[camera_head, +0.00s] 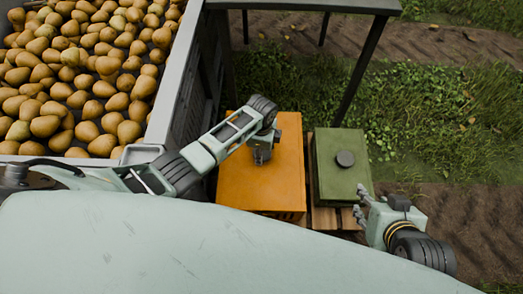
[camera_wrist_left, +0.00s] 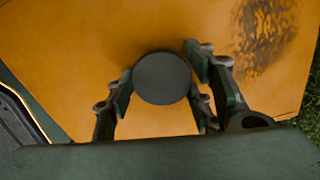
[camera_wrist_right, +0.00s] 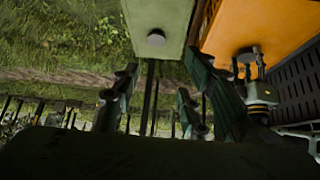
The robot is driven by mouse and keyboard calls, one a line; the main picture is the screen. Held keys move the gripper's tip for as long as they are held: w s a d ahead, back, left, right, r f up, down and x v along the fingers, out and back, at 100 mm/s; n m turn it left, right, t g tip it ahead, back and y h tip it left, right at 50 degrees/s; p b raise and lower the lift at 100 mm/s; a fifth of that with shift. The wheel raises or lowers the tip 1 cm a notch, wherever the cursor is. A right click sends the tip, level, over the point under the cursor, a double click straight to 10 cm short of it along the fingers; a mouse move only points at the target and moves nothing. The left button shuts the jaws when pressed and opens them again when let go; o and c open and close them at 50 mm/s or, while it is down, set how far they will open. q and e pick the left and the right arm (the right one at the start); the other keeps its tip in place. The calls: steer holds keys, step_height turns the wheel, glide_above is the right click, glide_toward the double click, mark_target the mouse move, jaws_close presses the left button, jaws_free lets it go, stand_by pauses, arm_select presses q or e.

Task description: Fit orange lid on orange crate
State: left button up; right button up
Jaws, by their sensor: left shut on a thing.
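The orange lid (camera_head: 277,172) is a flat panel with a worn dark patch and a round dark knob (camera_wrist_left: 162,78). It lies over the orange crate (camera_head: 290,215), covering its top; only a strip of crate wall shows below the lid's near edge. I cannot tell whether the lid is fully seated. My right gripper (camera_wrist_right: 158,92) is open and empty, near the green crate's near right corner in the head view.
A green crate with a green lid (camera_head: 340,180) and dark knob stands just right of the orange one, both on a wooden pallet (camera_head: 325,217). A large grey bin (camera_head: 176,75) full of pears (camera_head: 80,70) is at the left. Grass and soil lie beyond.

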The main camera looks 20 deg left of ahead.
steer(key=shift+w, duration=0.15)
arm_select(q)
steer(key=o, duration=1.1)
arm_select(e)
steer(key=shift+w+a+r, duration=0.1)
steer(key=shift+w+r, duration=0.1)
arm_select(q)
steer(key=shift+o, duration=0.2)
steer(key=shift+f, duration=0.1)
